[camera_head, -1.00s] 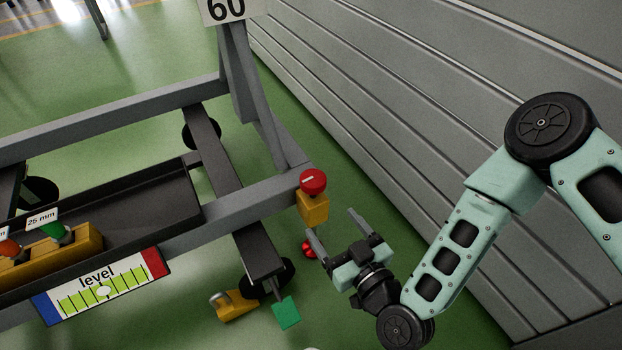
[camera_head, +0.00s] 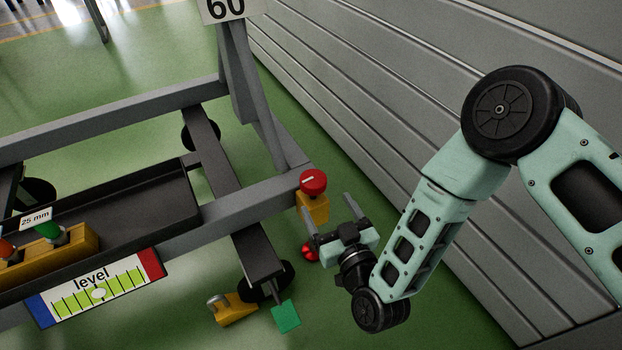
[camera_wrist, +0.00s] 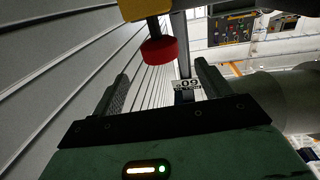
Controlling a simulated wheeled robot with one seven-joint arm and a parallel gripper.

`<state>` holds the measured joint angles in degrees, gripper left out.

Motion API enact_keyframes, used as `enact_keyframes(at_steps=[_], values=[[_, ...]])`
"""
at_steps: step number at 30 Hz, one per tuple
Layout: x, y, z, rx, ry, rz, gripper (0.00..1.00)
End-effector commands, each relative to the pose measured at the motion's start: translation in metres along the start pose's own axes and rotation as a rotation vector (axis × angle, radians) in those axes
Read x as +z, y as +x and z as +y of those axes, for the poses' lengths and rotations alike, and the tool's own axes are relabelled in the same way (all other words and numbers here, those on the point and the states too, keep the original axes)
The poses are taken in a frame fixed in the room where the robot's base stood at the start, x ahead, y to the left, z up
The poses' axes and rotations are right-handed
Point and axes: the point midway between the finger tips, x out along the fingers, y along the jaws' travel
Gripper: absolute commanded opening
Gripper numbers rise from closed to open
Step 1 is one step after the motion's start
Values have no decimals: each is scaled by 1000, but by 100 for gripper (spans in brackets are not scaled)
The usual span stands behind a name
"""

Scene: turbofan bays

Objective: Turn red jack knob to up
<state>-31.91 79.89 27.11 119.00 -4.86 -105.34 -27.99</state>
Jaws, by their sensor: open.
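The red jack knob (camera_head: 313,182) is a round red cap with a white mark, on top of a yellow jack block (camera_head: 316,209) at the end of the grey frame beam. In the wrist view, which is upside down, the red knob (camera_wrist: 160,50) shows just beyond the fingertips, with the yellow block (camera_wrist: 143,8) above it in the picture. My gripper (camera_head: 328,206) is open and empty, just below the knob in the head view, with its left finger overlapping the yellow block. In the wrist view my gripper (camera_wrist: 161,71) has its fingers to either side of the knob's line, apart from it.
A second red round part (camera_head: 309,251) is low beside my gripper. A green square plate (camera_head: 286,316) and a yellow chock (camera_head: 232,309) are near the floor. A level gauge (camera_head: 98,290) is at left. A grey ribbed wall (camera_head: 420,90) runs along the right.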

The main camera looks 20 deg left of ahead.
Motion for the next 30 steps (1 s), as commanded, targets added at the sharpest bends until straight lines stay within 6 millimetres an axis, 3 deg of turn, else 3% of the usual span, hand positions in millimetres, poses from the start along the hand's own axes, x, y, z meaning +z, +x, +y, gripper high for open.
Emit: enact_keyframes(at_steps=[9, 15, 28, 29, 30], values=[[4, 66, 0, 1, -1, 4, 77], [2, 93, 0, 0, -1, 2, 77], [0, 104, 0, -1, 0, -1, 77], [0, 104, 0, -1, 0, -1, 74], [0, 104, 0, -1, -1, -1, 63]])
